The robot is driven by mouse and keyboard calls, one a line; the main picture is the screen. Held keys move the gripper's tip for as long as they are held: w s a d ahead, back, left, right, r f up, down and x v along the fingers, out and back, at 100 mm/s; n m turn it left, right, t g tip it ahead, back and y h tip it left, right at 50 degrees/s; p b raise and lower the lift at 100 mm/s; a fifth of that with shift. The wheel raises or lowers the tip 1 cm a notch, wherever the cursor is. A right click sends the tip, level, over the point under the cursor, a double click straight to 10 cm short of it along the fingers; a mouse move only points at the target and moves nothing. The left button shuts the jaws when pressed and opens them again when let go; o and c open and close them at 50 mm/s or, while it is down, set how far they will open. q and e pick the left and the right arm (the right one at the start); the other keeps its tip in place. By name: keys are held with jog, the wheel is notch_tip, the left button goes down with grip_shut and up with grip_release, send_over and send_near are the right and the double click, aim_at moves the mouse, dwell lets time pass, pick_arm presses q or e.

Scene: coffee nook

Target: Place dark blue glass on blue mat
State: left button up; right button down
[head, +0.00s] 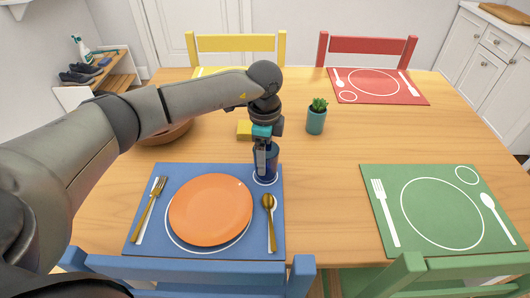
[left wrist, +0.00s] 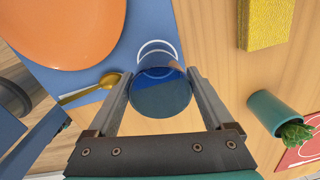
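The dark blue glass (head: 265,165) is upright at the top right corner of the blue mat (head: 140,228), over the white ring drawn there. My left gripper (head: 265,143) reaches down onto it from above. In the left wrist view, the glass (left wrist: 160,95) lies between the two fingers (left wrist: 160,78), which touch its sides. Part of the white ring shows beyond the glass. I cannot tell whether the glass's base touches the mat or hangs just above it. My right gripper is not in view.
An orange plate (head: 210,208), a gold fork (head: 150,208) and a gold spoon (head: 269,220) lie on the blue mat. A yellow block (head: 244,130) and potted plant (head: 317,117) stand behind. A brown bowl (head: 165,134) is partly hidden by my arm. The green mat (head: 420,240) is bare.

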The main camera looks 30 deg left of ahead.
pick_arm(q)
jog(key=shift+o, duration=0.9)
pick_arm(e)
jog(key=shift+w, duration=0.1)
pick_arm(q)
jog(key=shift+r, duration=0.3)
notch_tip(320, 180, up, 12)
jog(key=p, duration=0.3)
jog(key=shift+s, duration=0.25)
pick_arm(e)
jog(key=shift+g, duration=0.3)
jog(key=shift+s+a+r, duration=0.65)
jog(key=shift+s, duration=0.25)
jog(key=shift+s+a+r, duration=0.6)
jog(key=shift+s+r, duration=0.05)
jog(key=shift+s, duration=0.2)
pick_arm(q)
jog(key=shift+f, duration=0.1)
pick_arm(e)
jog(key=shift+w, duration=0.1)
